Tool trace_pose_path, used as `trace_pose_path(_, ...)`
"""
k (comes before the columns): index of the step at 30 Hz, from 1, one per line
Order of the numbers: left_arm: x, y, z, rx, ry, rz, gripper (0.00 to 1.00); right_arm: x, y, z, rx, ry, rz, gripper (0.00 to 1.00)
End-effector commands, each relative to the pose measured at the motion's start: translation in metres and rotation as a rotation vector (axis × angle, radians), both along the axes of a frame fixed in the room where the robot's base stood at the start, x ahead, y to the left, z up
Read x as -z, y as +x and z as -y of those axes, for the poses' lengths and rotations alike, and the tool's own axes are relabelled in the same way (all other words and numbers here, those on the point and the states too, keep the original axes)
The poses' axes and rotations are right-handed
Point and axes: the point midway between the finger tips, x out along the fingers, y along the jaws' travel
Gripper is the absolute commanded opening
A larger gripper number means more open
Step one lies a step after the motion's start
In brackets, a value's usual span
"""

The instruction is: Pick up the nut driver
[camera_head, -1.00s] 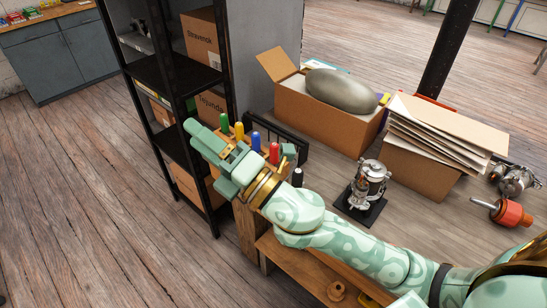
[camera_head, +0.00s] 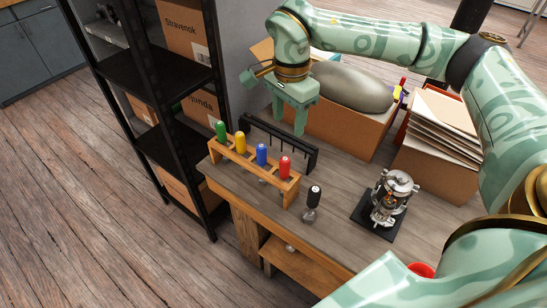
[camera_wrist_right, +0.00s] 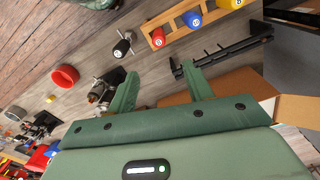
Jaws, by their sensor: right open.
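Several drivers with coloured handles stand in a wooden rack (camera_head: 246,164): green (camera_head: 221,132), yellow (camera_head: 240,142), blue (camera_head: 262,154) and red (camera_head: 285,167). A black-handled tool (camera_head: 313,197) stands apart on the bench, right of the rack; it also shows in the right wrist view (camera_wrist_right: 122,48). I cannot tell which of these is the nut driver. My right gripper (camera_head: 288,118) points down, open and empty, above and behind the rack, near a black slotted holder (camera_head: 300,148). Its two fingers are spread in the right wrist view (camera_wrist_right: 158,88). My left gripper is not in view.
An alternator assembly (camera_head: 392,198) stands on a black base to the right. Behind are a cardboard box (camera_head: 345,133) holding a grey rounded object (camera_head: 352,86) and stacked cardboard sheets (camera_head: 440,125). A dark shelf unit (camera_head: 160,75) stands left of the bench.

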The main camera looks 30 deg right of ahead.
Motion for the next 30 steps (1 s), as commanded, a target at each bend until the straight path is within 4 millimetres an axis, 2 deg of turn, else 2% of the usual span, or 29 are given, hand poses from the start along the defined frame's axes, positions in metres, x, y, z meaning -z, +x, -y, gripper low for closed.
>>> trace_pose_path(2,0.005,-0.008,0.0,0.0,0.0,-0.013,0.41,0.017,-0.001,0.0,-0.001,-0.001,-0.007,0.51)
trace_pose_path(7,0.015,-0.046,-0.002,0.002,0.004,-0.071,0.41,0.063,0.001,-0.001,-0.002,0.001,-0.011,0.51)
trace_pose_path(10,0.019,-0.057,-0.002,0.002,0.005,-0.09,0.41,0.085,0.001,-0.001,-0.002,0.002,-0.009,0.51)
trace_pose_path(13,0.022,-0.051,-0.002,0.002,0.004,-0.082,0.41,0.1,0.001,-0.001,-0.002,0.002,-0.007,0.51)
trace_pose_path(19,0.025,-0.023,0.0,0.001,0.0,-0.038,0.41,0.111,0.002,-0.002,-0.002,0.003,-0.005,0.51)
trace_pose_path(27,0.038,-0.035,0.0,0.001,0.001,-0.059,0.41,0.153,0.008,-0.003,-0.002,0.004,-0.009,0.51)
trace_pose_path(30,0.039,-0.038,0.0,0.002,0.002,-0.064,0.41,0.16,0.008,-0.002,-0.002,0.002,-0.006,0.51)
